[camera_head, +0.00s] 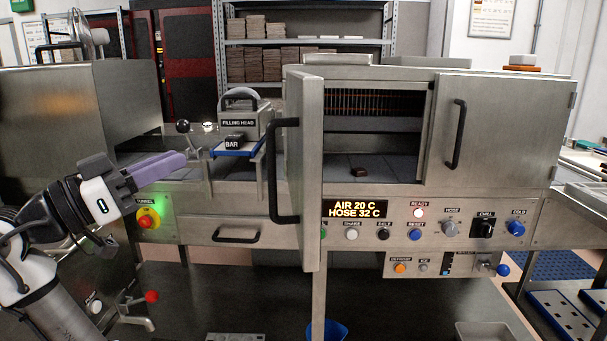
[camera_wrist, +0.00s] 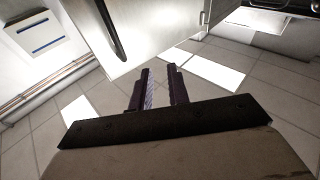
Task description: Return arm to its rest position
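My gripper (camera_head: 183,160) is at the left in the head view, in front of the machine's left part. Its purple fingers point right and slightly up. In the wrist view the fingers (camera_wrist: 159,68) stand apart with bare floor showing between them, and they hold nothing. The white and black arm comes in from the lower left edge. The gripper appears clear of the machine front, though its exact distance is hard to tell.
A cabinet door (camera_head: 308,200) stands open toward me, right of my gripper. A small dark block (camera_head: 359,171) lies inside the cabinet. A green-lit emergency button (camera_head: 148,219) is just below the gripper. A red-knobbed lever (camera_head: 151,297) is lower down. A blue bin (camera_head: 327,331) sits below the door.

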